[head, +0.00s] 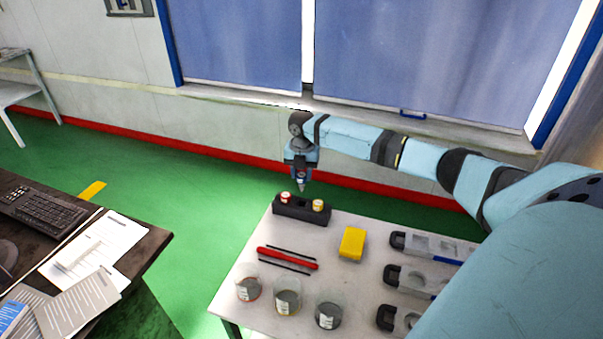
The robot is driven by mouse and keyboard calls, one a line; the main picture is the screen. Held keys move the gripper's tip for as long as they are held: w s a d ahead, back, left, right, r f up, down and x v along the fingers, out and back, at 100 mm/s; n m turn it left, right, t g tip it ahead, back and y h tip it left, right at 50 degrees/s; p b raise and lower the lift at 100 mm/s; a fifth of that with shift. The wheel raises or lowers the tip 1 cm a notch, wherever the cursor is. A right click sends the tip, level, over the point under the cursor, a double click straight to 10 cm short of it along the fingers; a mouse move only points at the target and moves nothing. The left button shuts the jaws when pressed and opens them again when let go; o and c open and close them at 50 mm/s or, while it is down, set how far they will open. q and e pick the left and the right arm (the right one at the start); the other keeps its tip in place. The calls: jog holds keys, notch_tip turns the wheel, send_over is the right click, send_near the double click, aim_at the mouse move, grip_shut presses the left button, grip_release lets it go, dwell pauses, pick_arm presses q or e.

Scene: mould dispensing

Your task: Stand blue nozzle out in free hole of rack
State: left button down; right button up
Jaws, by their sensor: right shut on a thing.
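The black rack (303,213) stands at the far left end of the white table. A red-topped piece (285,197) and a yellow-topped piece (318,204) stand in it, with a gap between them. My right gripper (301,174) points down and is shut on the blue nozzle (301,182). The nozzle hangs upright with its pale, narrow tip down, just above and behind the rack's middle as seen here. The gripper's fingers hide most of the nozzle. The free hole is too small to make out clearly. My left gripper is out of view.
On the white table (245,262) lie a red tool (287,258) between thin black rods, a yellow block (352,243), several glass beakers (288,298) and black-ended moulds (412,277). A dark desk (150,240) with papers stands at left. Green floor lies between.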

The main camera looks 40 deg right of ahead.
jog(key=shift+f+b, duration=2.05)
jog(key=shift+f, duration=2.7)
jog(key=shift+f, duration=0.3)
jog(key=o, duration=1)
notch_tip(320, 180, up, 14)
jog(key=shift+d+f, duration=0.1)
